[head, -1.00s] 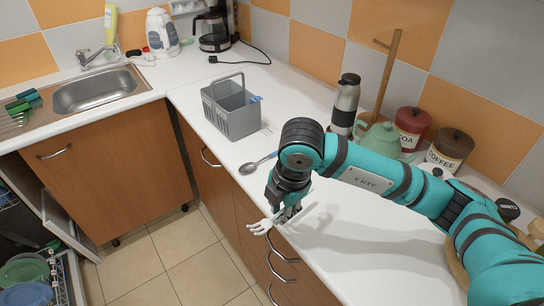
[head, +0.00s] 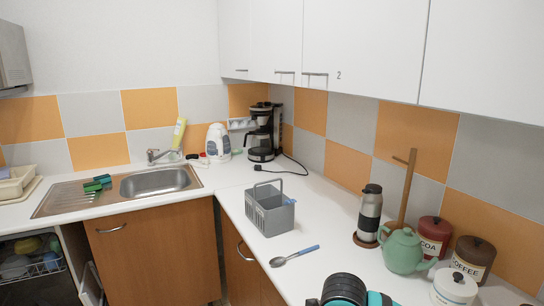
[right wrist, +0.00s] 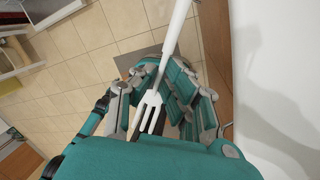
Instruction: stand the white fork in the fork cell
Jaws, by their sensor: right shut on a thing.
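The white fork (right wrist: 152,108) shows in the right wrist view, its tines toward the camera and its handle running up to the top edge. My right gripper (right wrist: 160,70) is shut on it, over the floor beside the counter front. In the head view only a piece of my right arm shows at the bottom edge; the gripper and fork are out of that picture. The grey cutlery caddy (head: 270,222) with an arched handle stands upright on the counter. Its inside is mostly hidden, so I cannot tell which compartment is the fork cell. My left gripper is not in view.
A steel flask (head: 369,215), green teapot (head: 403,251) and canisters (head: 432,238) stand to the right. The coffee maker (head: 262,135) and sink (head: 155,182) are behind.

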